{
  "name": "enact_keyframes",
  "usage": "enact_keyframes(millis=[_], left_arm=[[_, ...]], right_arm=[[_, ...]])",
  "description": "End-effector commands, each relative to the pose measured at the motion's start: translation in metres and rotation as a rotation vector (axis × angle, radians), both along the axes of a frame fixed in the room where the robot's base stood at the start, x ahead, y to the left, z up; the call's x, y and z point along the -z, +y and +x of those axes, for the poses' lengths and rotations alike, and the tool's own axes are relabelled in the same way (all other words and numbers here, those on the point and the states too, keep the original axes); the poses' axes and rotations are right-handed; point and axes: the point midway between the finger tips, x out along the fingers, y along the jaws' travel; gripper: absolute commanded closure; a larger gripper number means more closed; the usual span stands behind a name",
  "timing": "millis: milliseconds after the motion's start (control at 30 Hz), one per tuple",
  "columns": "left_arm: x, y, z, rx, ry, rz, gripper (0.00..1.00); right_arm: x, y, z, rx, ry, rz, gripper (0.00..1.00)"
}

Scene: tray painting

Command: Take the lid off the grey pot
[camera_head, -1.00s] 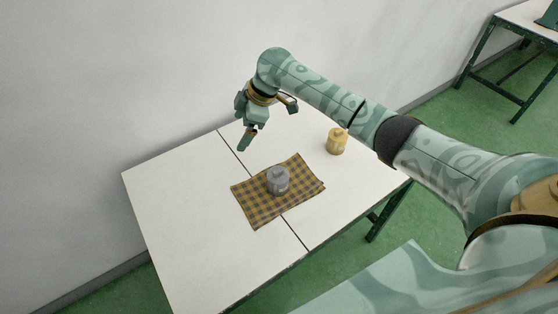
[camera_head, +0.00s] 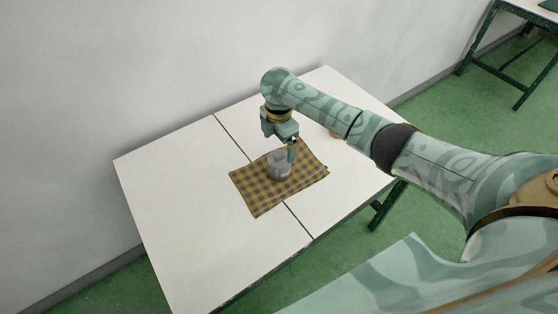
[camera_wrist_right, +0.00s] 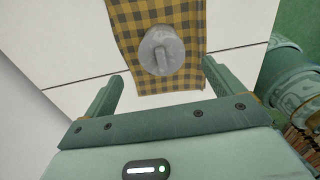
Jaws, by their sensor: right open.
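The grey pot (camera_head: 277,168) stands upright on a brown and yellow checked cloth (camera_head: 254,194) on the white table. In the right wrist view the pot (camera_wrist_right: 150,62) shows from above, its lid on, with a raised bar-like handle (camera_wrist_right: 161,58) on top. My left gripper is not in view.
The left part of the table is clear. A wall runs behind it, and another table (camera_head: 510,50) is far right.

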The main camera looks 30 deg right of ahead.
Motion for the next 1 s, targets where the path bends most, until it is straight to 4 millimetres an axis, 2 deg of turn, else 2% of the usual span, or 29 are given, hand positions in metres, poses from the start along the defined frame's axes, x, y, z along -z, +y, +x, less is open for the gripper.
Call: enact_keyframes(millis=[300,533,567,700,733,1000], left_arm=[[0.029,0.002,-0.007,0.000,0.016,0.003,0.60],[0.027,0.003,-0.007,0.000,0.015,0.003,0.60],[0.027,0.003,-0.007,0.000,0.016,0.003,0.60],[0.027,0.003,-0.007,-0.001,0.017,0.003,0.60],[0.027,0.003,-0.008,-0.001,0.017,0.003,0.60],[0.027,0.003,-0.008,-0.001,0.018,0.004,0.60]], right_arm=[[0.050,-0.001,-0.003,0.001,0.003,0.001,0.07],[0.049,-0.002,-0.002,0.001,0.000,0.000,0.07],[0.049,-0.002,-0.002,0.001,0.000,0.000,0.13],[0.049,-0.002,-0.002,0.001,0.000,0.000,0.52],[0.049,-0.002,-0.002,0.001,0.000,0.000,0.55],[0.049,-0.002,-0.002,0.001,0.000,0.000,0.56]])
